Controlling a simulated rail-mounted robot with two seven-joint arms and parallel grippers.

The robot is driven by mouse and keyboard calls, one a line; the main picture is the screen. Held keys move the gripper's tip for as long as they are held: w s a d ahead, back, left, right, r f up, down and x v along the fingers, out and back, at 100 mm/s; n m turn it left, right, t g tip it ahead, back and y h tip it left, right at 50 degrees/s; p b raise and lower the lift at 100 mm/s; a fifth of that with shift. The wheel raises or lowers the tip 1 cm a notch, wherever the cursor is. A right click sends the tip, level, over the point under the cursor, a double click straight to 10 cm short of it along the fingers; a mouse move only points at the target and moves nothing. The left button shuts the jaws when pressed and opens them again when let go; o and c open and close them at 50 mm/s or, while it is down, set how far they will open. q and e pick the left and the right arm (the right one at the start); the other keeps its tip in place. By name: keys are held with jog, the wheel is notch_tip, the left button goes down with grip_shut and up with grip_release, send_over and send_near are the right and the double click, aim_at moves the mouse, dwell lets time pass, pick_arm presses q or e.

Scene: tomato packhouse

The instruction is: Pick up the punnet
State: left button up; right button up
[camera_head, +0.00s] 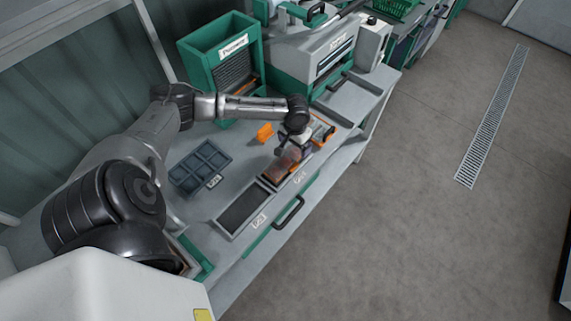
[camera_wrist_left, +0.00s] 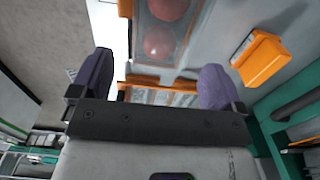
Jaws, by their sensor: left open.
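The punnet (camera_head: 284,163) is a clear container with red tomatoes in it, on the bench near its front edge. In the left wrist view the punnet (camera_wrist_left: 166,38) shows at the top, with round tomatoes behind its clear wall. My left gripper (camera_head: 292,152) is right at the punnet and partly covers it. In the left wrist view my left gripper (camera_wrist_left: 155,82) has its two purple fingertips wide apart, with nothing clearly held between them. I cannot tell whether a finger touches the punnet. My right gripper is not in view.
An orange block (camera_head: 265,132) stands behind the punnet. A dark tray (camera_head: 230,228) lies left of it, and a compartment tray (camera_head: 196,187) farther back. A green labelled dispenser (camera_head: 191,54) and a grey-green machine (camera_head: 300,70) stand at the back. The floor at right is clear.

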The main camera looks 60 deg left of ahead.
aim_at(294, 150)
pick_arm(q)
jog(key=shift+f+b, duration=0.3)
jog(key=shift+f, duration=2.1)
jog(key=c, duration=1)
